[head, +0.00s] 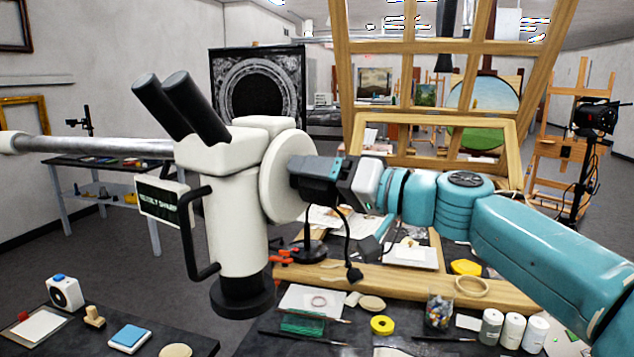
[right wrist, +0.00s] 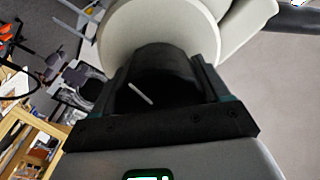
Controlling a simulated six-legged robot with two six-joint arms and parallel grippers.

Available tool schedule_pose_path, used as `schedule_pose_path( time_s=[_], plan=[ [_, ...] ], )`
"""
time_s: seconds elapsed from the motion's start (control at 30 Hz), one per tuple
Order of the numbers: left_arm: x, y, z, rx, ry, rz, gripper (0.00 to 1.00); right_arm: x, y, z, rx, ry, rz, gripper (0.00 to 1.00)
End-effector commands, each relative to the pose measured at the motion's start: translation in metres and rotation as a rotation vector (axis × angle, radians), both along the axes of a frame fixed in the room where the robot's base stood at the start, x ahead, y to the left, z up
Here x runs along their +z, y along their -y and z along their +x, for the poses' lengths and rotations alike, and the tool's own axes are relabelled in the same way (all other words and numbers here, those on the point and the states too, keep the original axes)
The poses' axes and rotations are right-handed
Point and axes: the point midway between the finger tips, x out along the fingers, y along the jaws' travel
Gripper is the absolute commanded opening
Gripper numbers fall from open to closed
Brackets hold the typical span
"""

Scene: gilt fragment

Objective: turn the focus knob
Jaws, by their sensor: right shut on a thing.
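The white microscope (head: 235,232), with two black eyepieces, hangs on a grey boom at the left centre. A small dark panel (head: 159,199) on it carries text that seems to end in "SHARP". A round white housing (head: 280,178) faces right. The black focus knob (right wrist: 165,75) sits against this housing in the right wrist view, and a white line on it slants down to the right. My right gripper (head: 308,172) is shut on the knob, with one finger on each side. In the head view the fingers mostly hide the knob. My left gripper is not in view.
A dark table below holds a wooden frame (head: 400,280), a yellow tape ring (head: 382,325), a jar of coloured bits (head: 439,310) and white pots (head: 491,328). A large wooden lattice frame (head: 440,45) stands behind.

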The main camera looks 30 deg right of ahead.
Motion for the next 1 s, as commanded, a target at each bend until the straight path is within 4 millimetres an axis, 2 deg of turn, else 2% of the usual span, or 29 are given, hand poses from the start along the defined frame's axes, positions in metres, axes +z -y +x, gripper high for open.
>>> schedule_pose_path(
  time_s=[0.4, 0.43, 0.5, 0.83, 1.0],
  plan=[
    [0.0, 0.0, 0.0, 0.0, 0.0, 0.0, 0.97, 0.001, 0.0, 0.0, -0.001, -0.002, 0.008, 0.45],
    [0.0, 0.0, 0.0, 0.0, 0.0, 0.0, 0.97, 0.001, 0.0, 0.0, -0.001, -0.002, 0.008, 0.78],
    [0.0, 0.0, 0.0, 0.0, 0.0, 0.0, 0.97, 0.001, 0.0, 0.0, -0.001, -0.002, 0.008, 0.97],
    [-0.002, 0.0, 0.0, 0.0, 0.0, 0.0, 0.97, 0.0, 0.002, -0.003, -0.001, -0.002, 0.008, 0.97],
    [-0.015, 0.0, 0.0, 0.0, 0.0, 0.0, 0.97, -0.003, 0.013, -0.025, -0.006, 0.001, 0.006, 0.97]
  ],
)
